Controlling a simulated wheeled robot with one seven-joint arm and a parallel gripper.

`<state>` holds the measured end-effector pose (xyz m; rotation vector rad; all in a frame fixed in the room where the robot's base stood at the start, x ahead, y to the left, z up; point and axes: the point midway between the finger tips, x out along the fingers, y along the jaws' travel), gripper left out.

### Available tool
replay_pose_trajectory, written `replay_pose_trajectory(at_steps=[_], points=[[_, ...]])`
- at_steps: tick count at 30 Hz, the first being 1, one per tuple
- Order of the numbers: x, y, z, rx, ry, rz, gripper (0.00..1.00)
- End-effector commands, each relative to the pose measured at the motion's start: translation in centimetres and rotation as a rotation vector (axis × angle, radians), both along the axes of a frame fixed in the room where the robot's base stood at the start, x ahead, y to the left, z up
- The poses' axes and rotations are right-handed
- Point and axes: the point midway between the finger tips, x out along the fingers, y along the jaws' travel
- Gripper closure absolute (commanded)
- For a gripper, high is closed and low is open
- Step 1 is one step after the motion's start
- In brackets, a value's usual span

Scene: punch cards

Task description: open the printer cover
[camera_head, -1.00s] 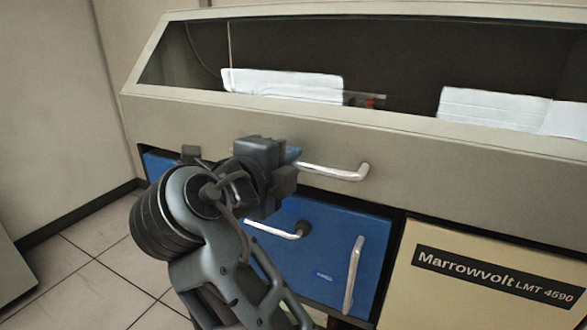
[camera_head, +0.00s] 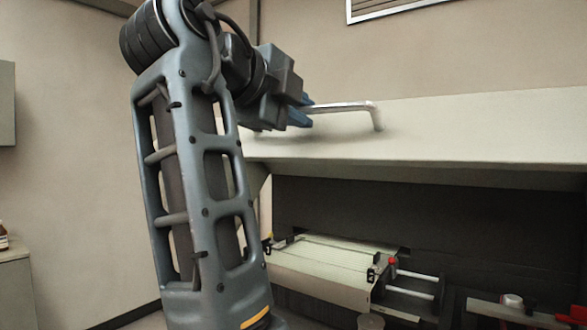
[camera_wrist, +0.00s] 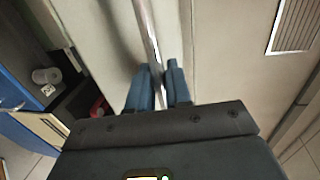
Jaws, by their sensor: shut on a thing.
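The printer cover (camera_head: 440,142) is a cream panel, raised and tilted up at the level of my gripper in the head view. Its silver bar handle (camera_head: 350,107) stands out from its face. My gripper (camera_head: 306,110) is shut on the left part of the handle, with its blue fingers around the bar. Below the raised cover the dark inside of the printer shows, with a cream mechanism (camera_head: 325,268).
Inside the printer are metal rods, a red knob (camera_head: 393,262) and a white roll-like part (camera_head: 513,299). A wall vent (camera_head: 400,8) is above the cover. A counter (camera_head: 18,290) with a brown bottle (camera_head: 3,238) stands at the far left.

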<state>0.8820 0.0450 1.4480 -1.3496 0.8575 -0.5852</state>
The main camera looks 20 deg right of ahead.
Motion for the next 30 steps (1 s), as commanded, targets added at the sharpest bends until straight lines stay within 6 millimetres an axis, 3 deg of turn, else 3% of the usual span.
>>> replay_pose_trajectory(at_steps=[1, 3, 9, 12, 18, 30], points=[[0.4, -0.8, 2.4, 0.004, 0.002, -0.006, 1.0], [0.8, -1.4, 4.4, 0.005, 0.003, -0.006, 1.0], [2.0, -3.0, 8.7, 0.04, 0.03, -0.006, 1.0], [2.5, -3.7, 10.0, 0.069, 0.052, -0.007, 1.0], [3.1, -4.5, 11.3, 0.099, 0.078, -0.007, 1.0], [3.3, -4.7, 11.3, 0.108, 0.088, -0.008, 1.0]])
